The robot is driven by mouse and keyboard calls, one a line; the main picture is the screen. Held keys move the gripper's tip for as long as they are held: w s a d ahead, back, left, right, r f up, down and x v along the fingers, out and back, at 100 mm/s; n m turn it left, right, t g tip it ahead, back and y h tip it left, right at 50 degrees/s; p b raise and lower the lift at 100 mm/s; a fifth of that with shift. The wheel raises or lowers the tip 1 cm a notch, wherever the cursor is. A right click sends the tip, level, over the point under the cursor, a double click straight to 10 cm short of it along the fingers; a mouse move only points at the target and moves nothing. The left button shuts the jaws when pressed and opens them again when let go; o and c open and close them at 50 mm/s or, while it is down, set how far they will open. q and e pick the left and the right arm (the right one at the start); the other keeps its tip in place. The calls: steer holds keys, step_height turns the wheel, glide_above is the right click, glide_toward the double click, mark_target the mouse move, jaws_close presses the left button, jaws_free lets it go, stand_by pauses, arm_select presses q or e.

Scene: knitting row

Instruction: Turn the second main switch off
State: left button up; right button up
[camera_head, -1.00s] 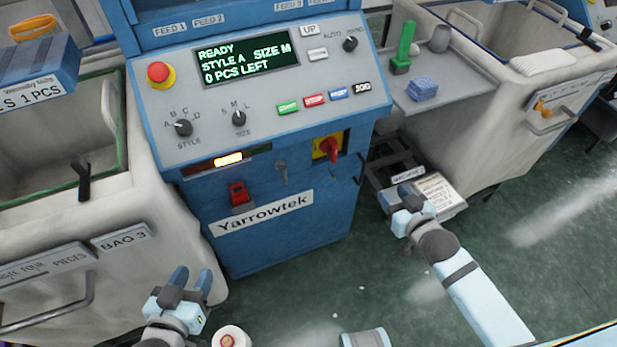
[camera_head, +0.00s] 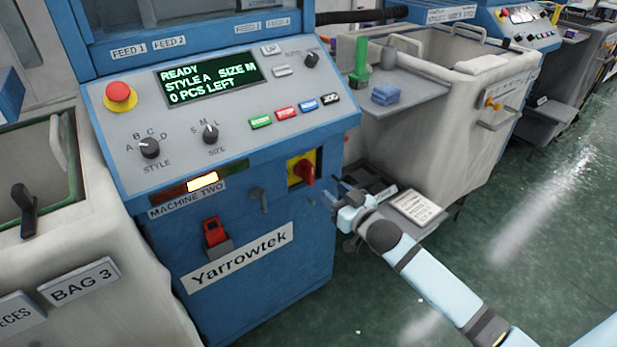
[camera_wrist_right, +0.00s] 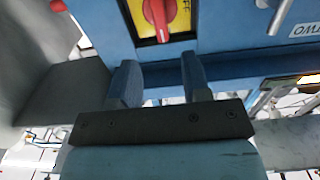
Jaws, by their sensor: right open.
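The main switch (camera_head: 303,168) is a red knob on a yellow plate, on the front of the blue machine labelled MACHINE TWO. In the right wrist view the red knob (camera_wrist_right: 158,12) is cut by the top edge, its grip running up and down the picture; part of a word ending in FF shows beside it. My right gripper (camera_head: 338,192) is to the right of and a little below the switch, apart from it. In the wrist view its two fingers (camera_wrist_right: 161,65) are open and empty, pointing towards the switch plate. My left gripper is out of view.
The panel above has a red emergency button (camera_head: 120,96), dials and coloured buttons. A grey lever (camera_head: 258,197) and a red device (camera_head: 215,235) are left of the switch. A grey shelf (camera_head: 415,90) and a bin (camera_head: 465,125) stand to the right. Green floor is open beyond.

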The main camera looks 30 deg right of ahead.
mark_target(312, 175)
steer(key=w, duration=0.3)
steer(key=w+a+b, duration=0.1)
steer(key=w, duration=0.2)
steer(key=w+b, duration=0.1)
steer(key=w, duration=0.2)
steer(key=shift+w+a, duration=0.3)
steer(key=shift+w, duration=0.35)
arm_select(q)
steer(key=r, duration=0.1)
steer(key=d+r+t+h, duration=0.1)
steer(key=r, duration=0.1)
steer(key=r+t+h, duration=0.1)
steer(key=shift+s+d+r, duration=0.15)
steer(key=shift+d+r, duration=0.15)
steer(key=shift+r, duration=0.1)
arm_select(e)
jaws_close()
